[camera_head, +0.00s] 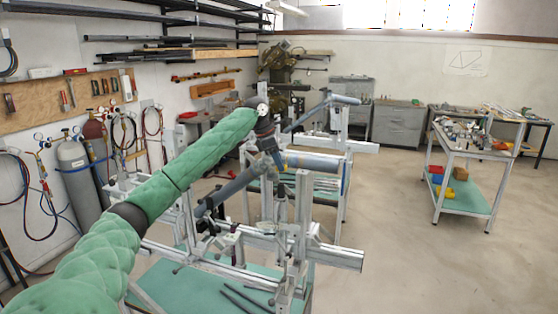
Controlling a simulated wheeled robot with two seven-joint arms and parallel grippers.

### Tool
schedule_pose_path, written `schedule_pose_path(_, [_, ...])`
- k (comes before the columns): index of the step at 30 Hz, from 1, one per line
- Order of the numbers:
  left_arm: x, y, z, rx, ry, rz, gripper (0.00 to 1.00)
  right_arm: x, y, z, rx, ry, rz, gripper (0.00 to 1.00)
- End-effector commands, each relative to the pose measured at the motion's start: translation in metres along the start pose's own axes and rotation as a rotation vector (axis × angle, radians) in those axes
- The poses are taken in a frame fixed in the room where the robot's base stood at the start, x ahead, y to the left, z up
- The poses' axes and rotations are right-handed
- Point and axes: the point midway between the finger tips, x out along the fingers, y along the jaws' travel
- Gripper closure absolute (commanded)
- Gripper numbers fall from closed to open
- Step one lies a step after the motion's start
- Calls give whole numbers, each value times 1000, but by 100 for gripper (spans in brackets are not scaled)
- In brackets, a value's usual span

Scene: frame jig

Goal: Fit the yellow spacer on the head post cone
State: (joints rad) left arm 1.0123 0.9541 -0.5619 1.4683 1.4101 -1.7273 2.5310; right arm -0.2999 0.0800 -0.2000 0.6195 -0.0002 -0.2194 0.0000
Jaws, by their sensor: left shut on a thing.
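My left arm, in a green padded sleeve, reaches in from the left over the frame jig (330,253). My left gripper (276,160) is dark and small, above the middle of the jig. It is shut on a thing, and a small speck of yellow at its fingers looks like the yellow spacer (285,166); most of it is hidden. Grey-blue tubes are held in the jig around the gripper, one sloping tube (232,188) below left. I cannot make out the head post cone among the jig parts. My right gripper is not in view.
The jig stands on a green-topped table (185,284) with loose dark rods. A wheeled cart (463,208) with bins stands at the right. Gas bottles (78,175) line the left wall.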

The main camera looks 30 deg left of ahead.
Motion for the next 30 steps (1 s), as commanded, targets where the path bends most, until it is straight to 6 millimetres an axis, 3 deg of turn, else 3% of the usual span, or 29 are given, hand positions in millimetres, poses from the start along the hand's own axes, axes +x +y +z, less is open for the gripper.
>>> schedule_pose_path(30, [38, 0, -16, 0, 1, -1, 89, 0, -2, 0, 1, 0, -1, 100])
